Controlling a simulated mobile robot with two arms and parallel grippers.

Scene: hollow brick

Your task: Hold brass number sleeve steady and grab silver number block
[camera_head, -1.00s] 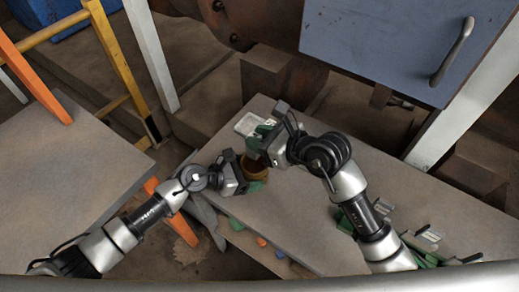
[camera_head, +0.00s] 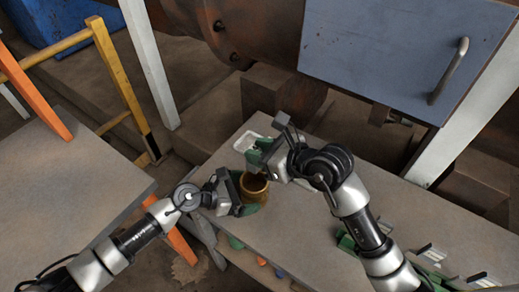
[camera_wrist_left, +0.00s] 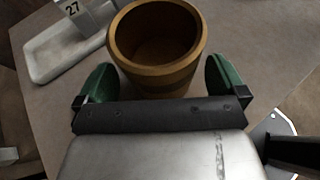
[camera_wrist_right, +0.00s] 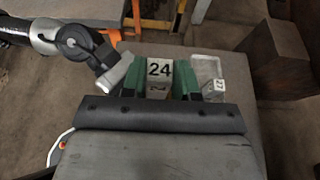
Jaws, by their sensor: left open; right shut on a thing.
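The brass sleeve (camera_head: 256,184) stands open end up on the table, and it also shows in the left wrist view (camera_wrist_left: 153,76). My left gripper (camera_head: 247,196) is open, its green fingers (camera_wrist_left: 162,78) on either side of the sleeve with visible gaps. My right gripper (camera_head: 263,160) is shut on a silver block marked 24 (camera_wrist_right: 159,70). It is beyond the sleeve in the head view, where the block is hidden.
The white tray (camera_head: 239,142) lies near the table's far left corner, close to my right gripper. Several green-and-silver items (camera_head: 430,252) lie along the table's right part. The table middle (camera_head: 300,225) is clear. A blue cabinet (camera_head: 385,50) overhangs behind the table.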

